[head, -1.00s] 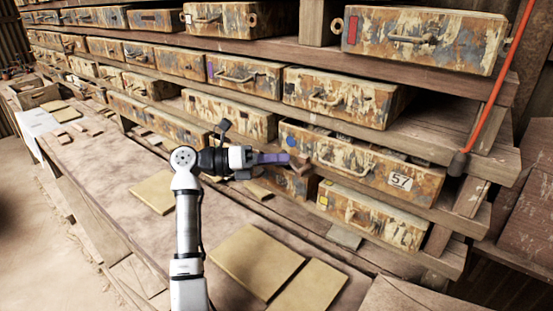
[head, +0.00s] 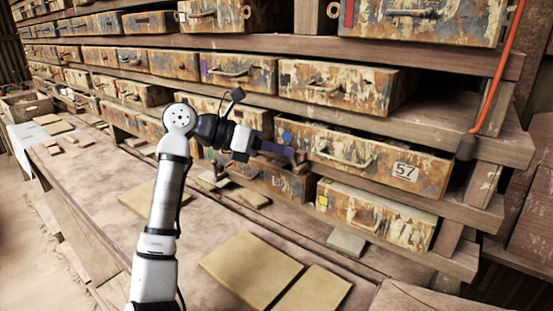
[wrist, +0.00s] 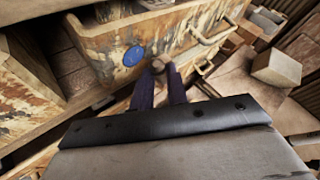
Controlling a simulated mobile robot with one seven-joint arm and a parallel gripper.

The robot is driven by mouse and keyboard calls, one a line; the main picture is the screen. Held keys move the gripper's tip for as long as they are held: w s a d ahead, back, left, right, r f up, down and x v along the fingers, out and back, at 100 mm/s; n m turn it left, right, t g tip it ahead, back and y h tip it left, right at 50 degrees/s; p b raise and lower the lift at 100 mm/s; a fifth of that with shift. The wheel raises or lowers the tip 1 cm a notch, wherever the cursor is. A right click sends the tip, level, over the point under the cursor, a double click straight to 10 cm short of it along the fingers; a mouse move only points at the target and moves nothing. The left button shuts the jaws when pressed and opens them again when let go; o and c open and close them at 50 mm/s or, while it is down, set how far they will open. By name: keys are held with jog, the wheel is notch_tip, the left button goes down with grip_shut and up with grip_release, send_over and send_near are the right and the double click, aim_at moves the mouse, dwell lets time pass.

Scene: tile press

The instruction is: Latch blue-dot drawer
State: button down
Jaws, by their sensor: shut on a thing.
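The blue-dot drawer (head: 330,150) is a rusty, flaking box front with a bar handle and a white "57" label. Its blue dot (head: 287,136) is at the left end; the dot also shows clearly in the wrist view (wrist: 134,56). The drawer stands out from its shelf opening. My gripper (head: 290,155) is just below and in front of the dot. In the wrist view its purple fingers (wrist: 160,92) are shut on a small brown piece (wrist: 158,67) below the drawer's front. How that piece is fixed is hidden.
A yellow-marked drawer (head: 375,215) sits below, close to my gripper. Other rusty drawers fill the shelves above and left. Flat tan tiles (head: 250,270) lie on the bench. An orange cord (head: 503,65) hangs at the right.

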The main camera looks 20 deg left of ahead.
jog(key=shift+d+r, duration=0.1)
dwell(0.3)
jog(key=c, duration=1.5)
grip_release()
